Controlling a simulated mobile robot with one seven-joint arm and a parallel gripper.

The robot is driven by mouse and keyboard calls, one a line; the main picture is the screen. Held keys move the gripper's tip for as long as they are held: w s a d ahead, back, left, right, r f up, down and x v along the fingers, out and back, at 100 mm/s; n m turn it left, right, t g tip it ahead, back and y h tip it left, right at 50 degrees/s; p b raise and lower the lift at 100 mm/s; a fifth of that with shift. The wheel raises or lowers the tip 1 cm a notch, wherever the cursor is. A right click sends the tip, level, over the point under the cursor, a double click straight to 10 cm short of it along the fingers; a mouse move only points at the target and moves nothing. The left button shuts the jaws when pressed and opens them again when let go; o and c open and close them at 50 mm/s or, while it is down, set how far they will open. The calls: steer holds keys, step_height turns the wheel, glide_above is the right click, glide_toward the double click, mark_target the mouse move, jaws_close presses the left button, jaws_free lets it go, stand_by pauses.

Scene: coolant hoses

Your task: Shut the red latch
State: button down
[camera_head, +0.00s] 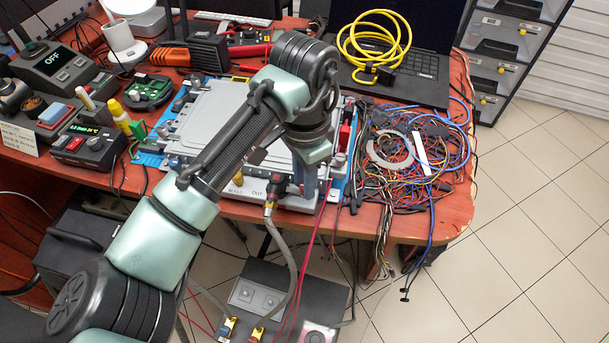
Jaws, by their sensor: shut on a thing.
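The grey cold plate (225,115) lies in a blue-edged frame on the red-brown desk. A black hose connector (276,187) with a small red part beside it sits at the plate's front edge, by the "OUT" label. Another red part (344,136) stands at the plate's right side. I cannot tell for certain which red part is the latch, nor how it stands. My gripper (309,188) points down at the plate's front right corner, just right of the connector. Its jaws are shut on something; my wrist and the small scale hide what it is.
A grey hose (290,262) runs from the connector down to a grey box (268,292) on the floor. Tangled wires (425,150) lie right of the plate. A laptop (425,78) with a yellow cable (372,42) is behind. Tools and instruments crowd the left.

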steer(key=c, duration=0.7)
jaws_free()
steer(key=shift+r, duration=0.1)
steer(key=shift+w+a, duration=0.1)
